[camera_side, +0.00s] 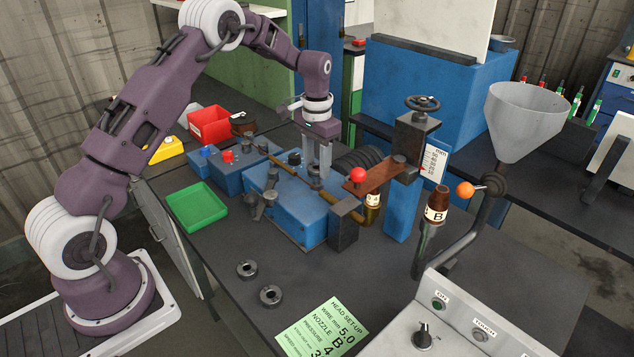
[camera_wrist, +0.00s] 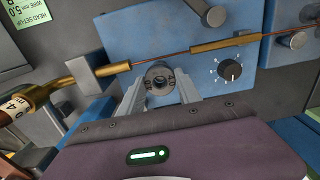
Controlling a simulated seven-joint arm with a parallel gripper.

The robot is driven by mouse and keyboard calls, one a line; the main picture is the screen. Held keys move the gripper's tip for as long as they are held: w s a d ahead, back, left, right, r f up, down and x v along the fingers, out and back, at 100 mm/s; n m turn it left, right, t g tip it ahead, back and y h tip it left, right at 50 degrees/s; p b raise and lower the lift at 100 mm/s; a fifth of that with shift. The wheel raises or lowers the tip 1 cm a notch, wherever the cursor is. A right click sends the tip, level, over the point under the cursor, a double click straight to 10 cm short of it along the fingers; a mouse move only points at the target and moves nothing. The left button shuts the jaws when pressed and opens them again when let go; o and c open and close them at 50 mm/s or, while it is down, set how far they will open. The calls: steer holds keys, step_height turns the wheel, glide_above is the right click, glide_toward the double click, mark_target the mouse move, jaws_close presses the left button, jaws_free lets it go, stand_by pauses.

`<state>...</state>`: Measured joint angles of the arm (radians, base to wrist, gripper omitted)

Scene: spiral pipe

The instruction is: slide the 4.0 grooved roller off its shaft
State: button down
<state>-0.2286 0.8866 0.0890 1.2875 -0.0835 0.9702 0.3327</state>
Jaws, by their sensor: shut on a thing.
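The grooved roller (camera_wrist: 160,77) is a small dark grey ring with a hole at its centre and marks on its face too small to read. It sits at the blue machine head (camera_wrist: 205,70), beside the copper wire and brass guide tubes (camera_wrist: 225,42). My gripper (camera_wrist: 160,88) is shut on the roller, one finger on each side. In the side view my gripper (camera_side: 318,178) points straight down over the blue head (camera_side: 300,215), and the roller is largely hidden between the fingers. I cannot tell whether the shaft is still inside the roller.
Two loose dark rollers (camera_side: 246,269) (camera_side: 270,295) lie on the bench beside a green set-up card (camera_side: 322,328) reading wire 5.0, nozzle B. A green tray (camera_side: 197,206) and red bin (camera_side: 209,124) stand left. A red-knobbed lever (camera_side: 358,175) and brown nozzles (camera_side: 437,207) stand right.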

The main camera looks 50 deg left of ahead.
steer(key=shift+r, duration=1.8)
steer(key=s+d+f, duration=0.1)
steer(key=s+d, duration=0.8)
steer(key=s, duration=0.6)
step_height(320, 180, up, 5)
steer(key=n, duration=1.8)
glide_above(197, 208)
step_height(197, 208, down, 20)
steer(key=shift+r, duration=0.25)
steer(key=shift+f, duration=0.1)
